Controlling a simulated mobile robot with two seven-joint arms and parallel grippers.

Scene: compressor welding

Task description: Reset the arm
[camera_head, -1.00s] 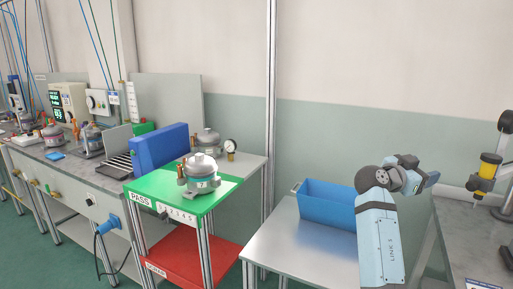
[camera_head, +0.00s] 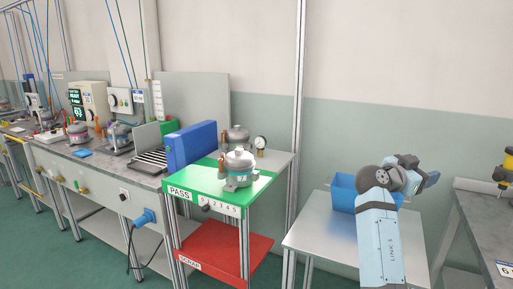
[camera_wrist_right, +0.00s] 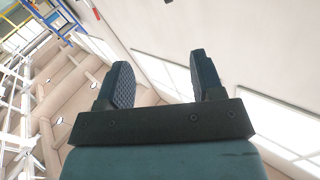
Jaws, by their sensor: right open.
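My right arm (camera_head: 378,238) stands at the right of the head view, folded, with a pale blue link rising to a dark round joint. My right gripper (camera_wrist_right: 163,78) shows clearly in the right wrist view. Its two dark fingers are apart with nothing between them, and the ceiling and upper walls show behind. My left arm and left gripper are not in view.
A blue bin (camera_head: 343,192), partly hidden by my arm, stands on a metal table (camera_head: 320,235). A compressor (camera_head: 239,168) stands on the green PASS table (camera_head: 200,184), above a red SCRAP shelf (camera_head: 226,250). A workbench (camera_head: 100,168) with instruments runs left; another table (camera_head: 480,225) is at right.

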